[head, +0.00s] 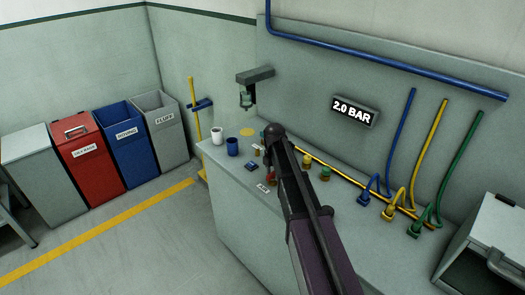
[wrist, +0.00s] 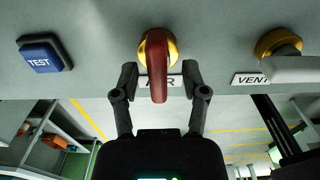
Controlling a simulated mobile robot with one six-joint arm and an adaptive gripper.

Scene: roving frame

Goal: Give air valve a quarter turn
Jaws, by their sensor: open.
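The air valve (wrist: 157,66) is in the wrist view, a red lever on a round gold base. Its lever hangs down in the picture, over the middle of the AIR label (wrist: 173,82). My gripper (wrist: 161,80) is open, one finger on each side of the lever, with a visible gap on both sides. Whether the fingers reach to the lever's depth, I cannot tell. In the head view my arm covers much of the panel's near part, and I cannot make out the gripper's fingers there. A small AIR label (head: 263,187) shows beside my arm.
A blue TEST button (wrist: 45,54) is left of the valve. A VENT valve with a pale lever (wrist: 295,69) is to the right. A display (head: 354,111) reads 2.0 BAR.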

